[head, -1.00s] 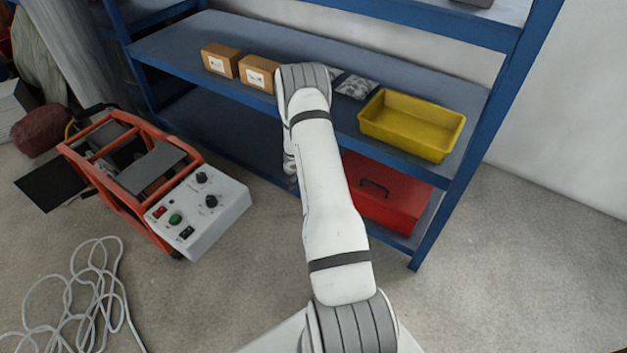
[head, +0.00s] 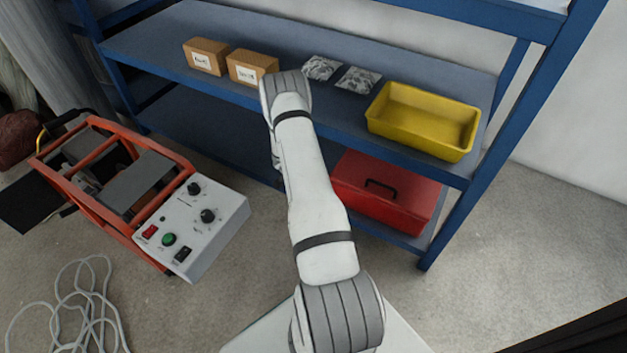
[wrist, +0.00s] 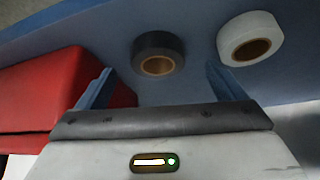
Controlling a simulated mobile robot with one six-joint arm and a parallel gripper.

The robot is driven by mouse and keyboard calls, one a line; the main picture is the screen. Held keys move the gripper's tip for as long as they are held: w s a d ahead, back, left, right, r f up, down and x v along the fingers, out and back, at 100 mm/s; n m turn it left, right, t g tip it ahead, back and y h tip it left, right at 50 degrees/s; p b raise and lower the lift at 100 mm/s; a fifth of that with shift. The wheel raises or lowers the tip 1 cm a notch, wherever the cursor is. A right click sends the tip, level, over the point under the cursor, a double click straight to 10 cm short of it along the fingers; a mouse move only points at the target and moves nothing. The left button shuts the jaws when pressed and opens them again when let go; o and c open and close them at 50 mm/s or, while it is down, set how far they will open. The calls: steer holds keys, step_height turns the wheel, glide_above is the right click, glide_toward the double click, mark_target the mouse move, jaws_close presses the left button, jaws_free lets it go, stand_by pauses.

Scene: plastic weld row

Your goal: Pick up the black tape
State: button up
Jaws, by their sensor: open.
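The black tape (wrist: 150,42) is a dark roll with a tan cardboard core, resting on a blue-grey surface in the wrist view. My gripper (wrist: 160,76) is open and empty, its two blue-grey fingers apart. The black tape is just beyond the fingertips and between them in the picture, with no visible contact. A white tape roll (wrist: 232,35) lies close to its right, beyond the right finger. In the head view neither roll shows, and my gripper is hidden behind my arm.
A red toolbox (head: 400,205) sits on the lower shelf; it also shows left of my gripper in the wrist view (wrist: 45,85). Above are a yellow bin (head: 425,140), cardboard boxes (head: 206,55) and grey packets (head: 358,79). A blue shelf post (head: 480,170) stands at right; an orange-framed machine (head: 135,190) stands left.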

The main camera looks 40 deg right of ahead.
steer(key=b+x, duration=0.1)
steer(key=x, duration=0.3)
steer(key=shift+s+d+f+b, duration=0.2)
steer(key=shift+d+b, duration=0.15)
steer(key=shift+d, duration=0.1)
steer(key=shift+c, duration=0.3)
steer(key=shift+r, duration=0.1)
steer(key=c, duration=1)
